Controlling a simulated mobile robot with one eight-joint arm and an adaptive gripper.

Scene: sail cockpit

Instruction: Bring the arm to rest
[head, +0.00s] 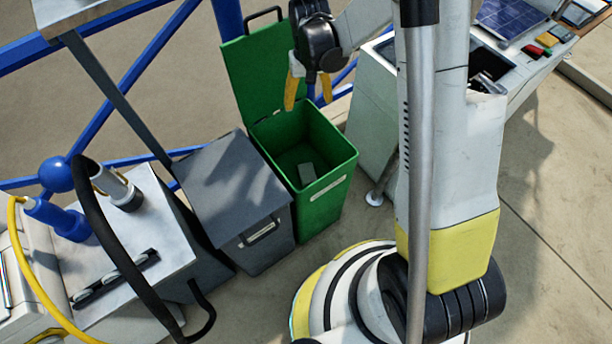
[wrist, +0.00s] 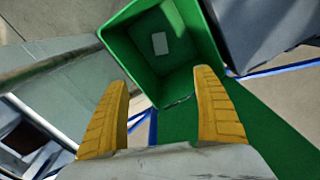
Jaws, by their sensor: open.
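My gripper (head: 308,88) is open and empty above the open green bin (head: 330,195) in the head view. Its two yellow fingers point down near the bin's raised green lid (head: 262,75). In the wrist view my gripper (wrist: 163,100) shows both yellow fingers spread apart, with the green bin (wrist: 120,50) beyond the fingertips. A small pale grey block (head: 306,173) lies on the bin's floor; it also shows in the wrist view (wrist: 160,43). My arm rises at the right of the head view and hides part of the scene behind it.
A grey bin with a closed lid (head: 220,190) stands left of the green bin. A metal bench with blue fittings (head: 150,225) is further left. Blue rails (head: 125,85) run behind. A white counter (head: 375,110) stands right of the green bin. Floor (head: 560,220) is clear at right.

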